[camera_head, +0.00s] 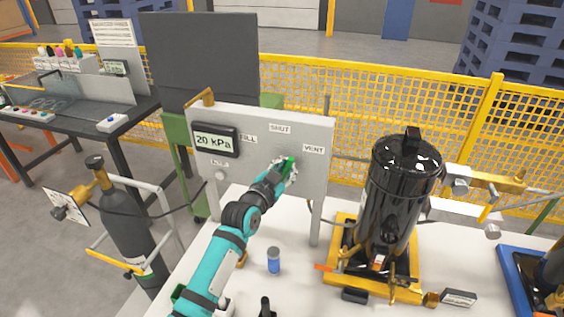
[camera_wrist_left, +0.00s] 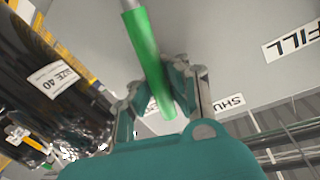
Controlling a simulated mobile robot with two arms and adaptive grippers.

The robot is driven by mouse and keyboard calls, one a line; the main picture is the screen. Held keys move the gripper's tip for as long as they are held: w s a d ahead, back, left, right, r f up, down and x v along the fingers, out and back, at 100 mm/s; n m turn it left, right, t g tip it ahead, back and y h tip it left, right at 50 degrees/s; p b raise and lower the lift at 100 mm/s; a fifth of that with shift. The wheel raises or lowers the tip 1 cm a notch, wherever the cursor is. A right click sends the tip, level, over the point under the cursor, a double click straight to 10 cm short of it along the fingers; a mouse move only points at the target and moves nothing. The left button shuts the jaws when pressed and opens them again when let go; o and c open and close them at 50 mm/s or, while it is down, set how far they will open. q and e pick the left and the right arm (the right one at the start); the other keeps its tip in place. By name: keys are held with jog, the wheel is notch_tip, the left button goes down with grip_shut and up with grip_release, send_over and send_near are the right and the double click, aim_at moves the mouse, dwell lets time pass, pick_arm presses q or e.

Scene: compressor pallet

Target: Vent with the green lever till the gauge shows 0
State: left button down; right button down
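The grey panel (camera_head: 250,180) carries a gauge (camera_head: 215,141) whose display reads 20 kPa. FILL, SHUT and VENT labels are on its face; the VENT label (camera_head: 313,149) is at the right. The green lever (camera_head: 290,163) is on the panel near the VENT and SHUT labels, partly hidden by my left gripper (camera_head: 284,172). In the left wrist view the green lever (camera_wrist_left: 146,50) runs between the fingers of my left gripper (camera_wrist_left: 158,80), which are drawn in close around it. My right gripper is not in view.
A black tank (camera_head: 400,195) on a yellow stand is right of the panel. A dark gas cylinder (camera_head: 122,215) is at the left. Yellow mesh fencing (camera_head: 460,120) runs behind.

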pick_arm(q)
jog(key=shift+s+d+f+m+p, duration=0.2)
jog(key=shift+d+f+m, duration=0.25)
jog(key=shift+m, duration=0.15)
jog(key=shift+s+d+f+m+p, duration=0.2)
jog(key=shift+d+f+m, duration=0.2)
jog(key=shift+m, duration=0.2)
jog(key=shift+s+d+f+m+g+y, duration=0.15)
jog(key=shift+d+f+m+y, duration=0.15)
jog(key=shift+d+f+m, duration=0.25)
jog(key=shift+s+d+f+m+g+y, duration=0.15)
jog(key=shift+d+f+m+y, duration=0.15)
jog(key=shift+m, duration=0.45)
jog(key=c, duration=1.3)
grip_release()
jog(key=shift+s+a+r, duration=0.2)
jog(key=shift+a+r, duration=0.05)
jog(key=shift+r, duration=0.1)
jog(key=shift+o, duration=0.3)
jog(key=shift+w+d, duration=0.1)
jog(key=v, duration=1.2)
